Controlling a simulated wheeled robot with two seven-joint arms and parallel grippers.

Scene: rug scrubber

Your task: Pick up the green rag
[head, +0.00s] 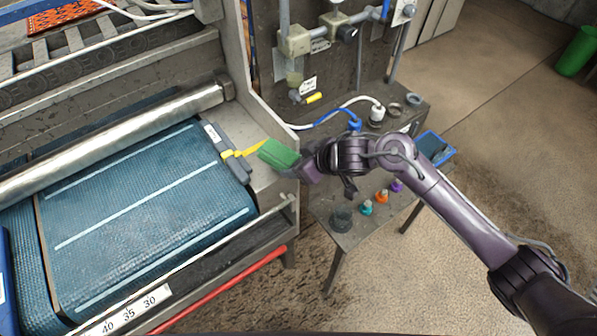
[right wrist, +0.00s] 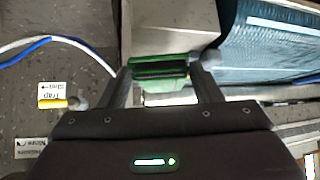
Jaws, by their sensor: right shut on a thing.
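The green rag (head: 278,153) is at the end of my right gripper (head: 298,164), by the right edge of the machine's blue belt in the head view. In the right wrist view the green rag (right wrist: 158,62) lies between the two fingers of my right gripper (right wrist: 163,80), with a dark band across it. My right gripper is shut on it. I cannot tell whether the rag touches the metal ledge below it. My left gripper is not in view.
A yellow piece (head: 242,151) and a grey block (head: 228,152) sit beside the rag at the belt edge. The blue belt (head: 150,215) is wide and clear. A metal side table (head: 345,237) holds a dark cup, small coloured bottles and a blue tray (head: 436,147).

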